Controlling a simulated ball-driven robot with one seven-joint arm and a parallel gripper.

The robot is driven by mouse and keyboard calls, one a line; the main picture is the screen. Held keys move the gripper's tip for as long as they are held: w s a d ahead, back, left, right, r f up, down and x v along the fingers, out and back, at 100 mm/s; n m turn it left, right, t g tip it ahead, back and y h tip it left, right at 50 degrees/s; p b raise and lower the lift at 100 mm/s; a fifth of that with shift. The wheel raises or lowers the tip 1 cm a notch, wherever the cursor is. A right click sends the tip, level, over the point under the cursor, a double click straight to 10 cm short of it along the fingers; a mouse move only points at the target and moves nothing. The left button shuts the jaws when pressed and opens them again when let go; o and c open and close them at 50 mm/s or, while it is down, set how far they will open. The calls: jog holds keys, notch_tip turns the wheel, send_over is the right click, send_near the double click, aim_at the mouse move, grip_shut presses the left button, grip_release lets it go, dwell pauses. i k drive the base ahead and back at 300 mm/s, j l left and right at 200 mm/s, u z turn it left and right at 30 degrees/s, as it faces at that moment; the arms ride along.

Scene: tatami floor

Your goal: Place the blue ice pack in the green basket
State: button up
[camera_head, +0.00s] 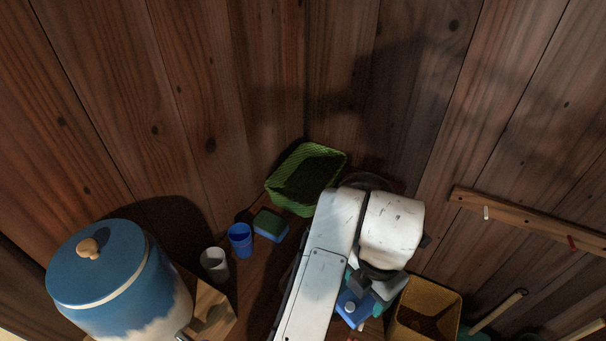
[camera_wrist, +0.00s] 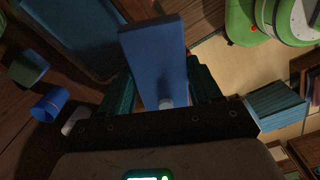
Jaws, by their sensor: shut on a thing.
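The blue ice pack (camera_head: 352,310) is a flat blue block with a small white cap, low in the head view beside my arm. My gripper (camera_head: 372,287) is shut on it. In the wrist view the ice pack (camera_wrist: 154,55) stands between the two dark teal fingers, its white cap near the palm. The green basket (camera_head: 287,204) is a woven, open-topped basket against the wooden walls, up and left of my gripper in the head view. My arm hides part of its lower right side. The gripper and ice pack are apart from the basket.
A blue-and-green sponge (camera_head: 270,225), a blue cup (camera_head: 240,241) and a white cup (camera_head: 214,265) stand left of my arm. A large blue-and-white jar (camera_head: 115,285) is at lower left. A yellow basket (camera_head: 452,306) is right of my gripper. A wooden peg rail (camera_head: 525,218) is on the right wall.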

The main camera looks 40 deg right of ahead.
aim_at(308, 184)
jog(key=i+l, duration=0.3)
jog(key=i, duration=0.2)
jog(key=i+l, duration=0.35)
jog(key=i, duration=0.15)
